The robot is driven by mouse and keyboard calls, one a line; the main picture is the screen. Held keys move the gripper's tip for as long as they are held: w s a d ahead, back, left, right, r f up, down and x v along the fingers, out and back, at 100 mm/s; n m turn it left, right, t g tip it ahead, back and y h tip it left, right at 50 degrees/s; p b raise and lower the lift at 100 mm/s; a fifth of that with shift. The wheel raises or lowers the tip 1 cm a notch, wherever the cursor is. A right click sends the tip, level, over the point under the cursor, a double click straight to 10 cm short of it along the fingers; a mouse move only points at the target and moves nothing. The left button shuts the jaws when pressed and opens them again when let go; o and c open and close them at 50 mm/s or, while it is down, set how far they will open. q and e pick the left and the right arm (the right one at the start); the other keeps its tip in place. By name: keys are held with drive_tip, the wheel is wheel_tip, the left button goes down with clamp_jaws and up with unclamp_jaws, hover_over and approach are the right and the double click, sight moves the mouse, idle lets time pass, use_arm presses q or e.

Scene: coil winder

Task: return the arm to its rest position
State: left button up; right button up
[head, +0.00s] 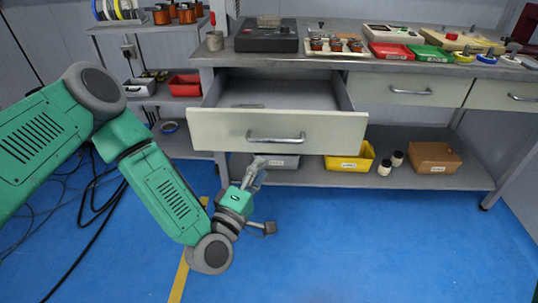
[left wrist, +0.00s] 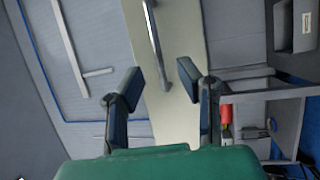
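My left arm reaches in from the left in the head view, with its green links bent downward. My left gripper (head: 262,197) is in front of and below the open drawer (head: 220,132). Its fingers are spread apart and nothing shows between them. In the left wrist view the two fingers of the gripper (left wrist: 160,85) stand wide apart, with the drawer front and its handle (left wrist: 154,40) beyond them. The drawer handle also shows in the head view (head: 276,139), apart from the gripper. My right arm and gripper are not in view.
The workbench (head: 330,62) carries a black device (head: 266,38), a tray of small parts (head: 336,46), a red bin (head: 390,51) and a green bin (head: 430,53). The lower shelf (head: 320,175) holds a yellow bin (head: 350,158) and a brown box (head: 434,157). Blue floor at right is clear.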

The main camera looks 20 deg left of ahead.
use_arm(q)
drive_tip(key=shift+s+a+f, duration=0.1)
drive_tip(key=shift+s+f, duration=0.1)
drive_tip(key=shift+s, duration=0.7)
drive_tip(key=s+d+f+m+g+h+p, duration=0.3)
drive_tip(key=s+f+m+g+p, duration=0.3)
drive_tip(key=s+f+m+g, duration=0.7)
drive_tip(key=s+a+r+m+g+y+p, duration=0.2)
drive_tip(key=s+a+g+y, duration=0.3)
drive_tip(key=s+a, duration=0.7)
drive_tip(key=s+m+g, duration=0.1)
drive_tip(key=s, duration=0.2)
drive_tip(key=shift+p, duration=0.35)
